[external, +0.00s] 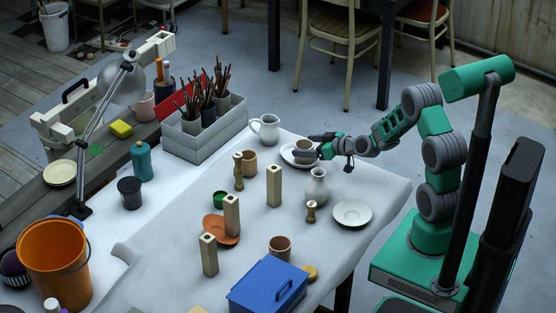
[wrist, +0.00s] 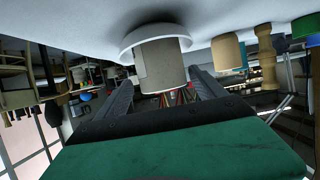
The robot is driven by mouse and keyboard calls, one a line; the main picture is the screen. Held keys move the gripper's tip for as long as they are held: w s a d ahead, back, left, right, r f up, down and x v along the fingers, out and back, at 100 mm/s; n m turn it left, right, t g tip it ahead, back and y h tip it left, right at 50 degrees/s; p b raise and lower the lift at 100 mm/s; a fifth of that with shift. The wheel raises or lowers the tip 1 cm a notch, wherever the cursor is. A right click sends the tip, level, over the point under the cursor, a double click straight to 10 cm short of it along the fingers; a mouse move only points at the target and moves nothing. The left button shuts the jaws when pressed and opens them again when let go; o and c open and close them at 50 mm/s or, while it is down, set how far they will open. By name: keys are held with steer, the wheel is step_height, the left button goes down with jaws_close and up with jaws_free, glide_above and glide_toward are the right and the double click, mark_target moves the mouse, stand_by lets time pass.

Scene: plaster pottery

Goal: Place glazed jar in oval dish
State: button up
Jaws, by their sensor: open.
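A small grey-beige cylindrical jar (external: 304,144), probably the glazed jar, stands upright on a round-looking white dish (external: 290,158) at the table's far right edge. In the upside-down wrist view, the jar (wrist: 162,62) rests on the dish (wrist: 128,38), near its middle. My gripper (external: 314,148) is open beside the jar. In the wrist view, the fingers (wrist: 160,84) lie on either side of the jar's upper end; contact cannot be told. An orange, oval-looking dish (external: 214,222) lies mid-table beside a wooden post.
A white pitcher (external: 265,130), a tan cup (external: 249,162) and a pale vase (external: 317,186) stand near the white dish. Several wooden posts (external: 274,186) rise mid-table. A white saucer (external: 352,213) lies at right; a blue box (external: 262,290) stands in front.

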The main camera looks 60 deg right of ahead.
steer(key=v, duration=0.8)
steer(key=shift+s+r, duration=0.15)
steer(key=shift+s, duration=0.25)
